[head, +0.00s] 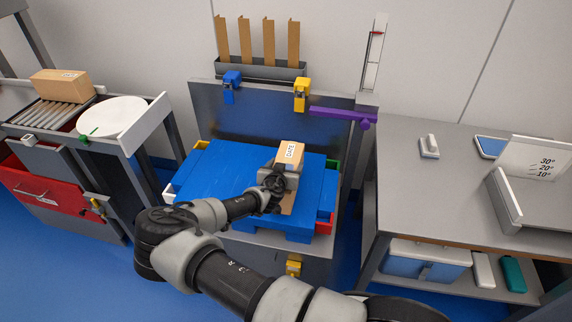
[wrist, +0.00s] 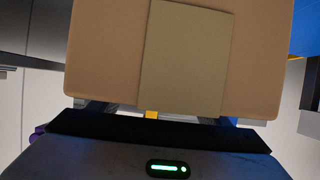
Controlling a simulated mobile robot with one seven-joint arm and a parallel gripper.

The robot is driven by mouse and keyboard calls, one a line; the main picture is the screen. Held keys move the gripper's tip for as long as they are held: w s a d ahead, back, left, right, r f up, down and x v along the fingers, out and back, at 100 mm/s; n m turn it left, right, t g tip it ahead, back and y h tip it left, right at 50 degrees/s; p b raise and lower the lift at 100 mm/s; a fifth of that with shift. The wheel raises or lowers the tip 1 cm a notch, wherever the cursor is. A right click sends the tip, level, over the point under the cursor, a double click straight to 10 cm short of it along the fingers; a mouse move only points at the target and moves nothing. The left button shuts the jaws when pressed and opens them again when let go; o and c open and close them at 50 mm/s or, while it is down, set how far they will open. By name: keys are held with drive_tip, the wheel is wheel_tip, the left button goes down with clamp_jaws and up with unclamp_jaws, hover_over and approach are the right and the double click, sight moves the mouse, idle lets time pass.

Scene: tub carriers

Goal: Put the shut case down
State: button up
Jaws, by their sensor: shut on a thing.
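A tan cardboard case (head: 291,154) with a white label is at my gripper (head: 278,180), over the blue platform (head: 215,175) in the middle of the head view. My gripper is shut on the case. In the wrist view the case (wrist: 105,50) fills the upper middle, with a paler strip down its face. It looks shut on the side I see. My gripper hides part of the case and its underside, so I cannot tell whether it touches the platform. A brown patch shows just below my gripper.
Coloured bins show around the blue platform's edges. At left stand a roller conveyor with another carton (head: 62,84), a white round plate (head: 112,117) and a red drawer (head: 45,190). At right is a grey table (head: 430,190) with an angle-marked board (head: 530,158). The platform's left part is clear.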

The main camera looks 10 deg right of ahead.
drive_tip(key=shift+w+f+b, duration=0.1)
drive_tip(key=shift+f+b, duration=0.3)
drive_tip(key=shift+f, duration=1.8)
drive_tip(key=shift+f, duration=0.2)
drive_tip(key=o, duration=2.1)
drive_tip(key=shift+f, duration=0.1)
